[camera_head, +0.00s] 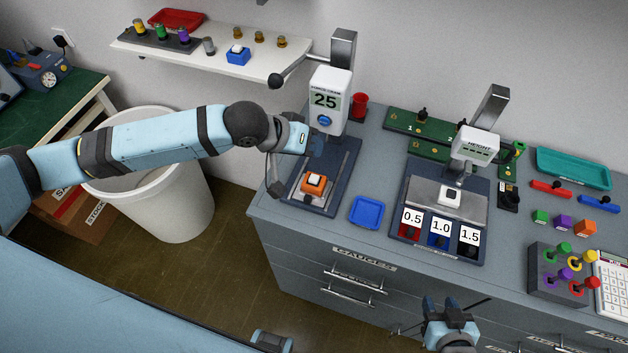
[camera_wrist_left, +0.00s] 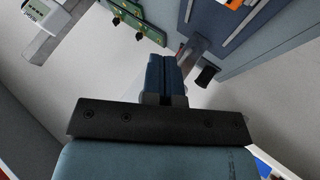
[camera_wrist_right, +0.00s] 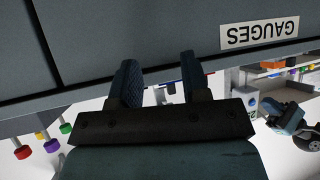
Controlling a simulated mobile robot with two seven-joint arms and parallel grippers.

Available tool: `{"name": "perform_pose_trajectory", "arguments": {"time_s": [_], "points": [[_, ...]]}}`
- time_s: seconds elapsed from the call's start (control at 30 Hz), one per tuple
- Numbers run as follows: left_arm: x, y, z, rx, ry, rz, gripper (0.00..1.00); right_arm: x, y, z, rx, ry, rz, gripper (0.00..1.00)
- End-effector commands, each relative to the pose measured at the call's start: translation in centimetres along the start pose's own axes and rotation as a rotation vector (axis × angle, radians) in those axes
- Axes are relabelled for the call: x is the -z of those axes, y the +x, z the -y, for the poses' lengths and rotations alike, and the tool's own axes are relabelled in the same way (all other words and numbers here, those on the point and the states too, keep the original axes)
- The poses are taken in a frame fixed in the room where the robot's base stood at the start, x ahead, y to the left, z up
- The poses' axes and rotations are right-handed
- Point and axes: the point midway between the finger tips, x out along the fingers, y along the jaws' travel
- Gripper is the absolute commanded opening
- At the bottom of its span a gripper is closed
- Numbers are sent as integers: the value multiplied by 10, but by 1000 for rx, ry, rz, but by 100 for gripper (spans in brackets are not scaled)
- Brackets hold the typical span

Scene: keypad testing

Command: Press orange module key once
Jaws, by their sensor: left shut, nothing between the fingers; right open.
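The orange module (camera_head: 314,186), with a white key on top, sits upright on the base of the left test stand (camera_head: 333,180). An orange piece (camera_wrist_left: 233,3), likely this module, is cut off at the top edge of the left wrist view. My left gripper (camera_head: 317,145) is shut and empty, above and behind the module, beside the stand's white gauge head (camera_head: 330,95); it is apart from the key. Its closed fingers show in the left wrist view (camera_wrist_left: 165,75). My right gripper (camera_head: 446,308) is open and empty before the drawers; its parted fingers show in its wrist view (camera_wrist_right: 158,82).
A blue tray (camera_head: 367,212) lies right of the stand. The height gauge stand (camera_head: 446,200) is further right, holding a module with a white key. Loose green, purple and orange cubes (camera_head: 585,228) lie at right. A wall shelf (camera_head: 210,48) hangs behind my left arm.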

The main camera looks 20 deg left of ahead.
Motion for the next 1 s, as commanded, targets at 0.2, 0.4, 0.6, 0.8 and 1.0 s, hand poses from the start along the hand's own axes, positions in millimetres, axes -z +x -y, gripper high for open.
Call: {"name": "perform_pose_trajectory", "arguments": {"time_s": [0.2, 0.4, 0.6, 0.8, 1.0], "points": [[-18, 25, 18, -1, 2, 0, 0, -30, 24, 5, 16, -2, -1, 43], [-28, 38, 27, -1, -2, 2, 0, -40, 31, 6, 18, -5, 0, 43], [-33, 46, 33, -1, 0, 0, 0, -42, 32, 4, 15, -6, -3, 43], [-33, 46, 33, -1, 0, 0, 0, -42, 31, 2, 11, -7, -2, 43], [-33, 46, 33, -1, 0, 0, 0, -42, 31, 1, 10, -7, -2, 43]]}}
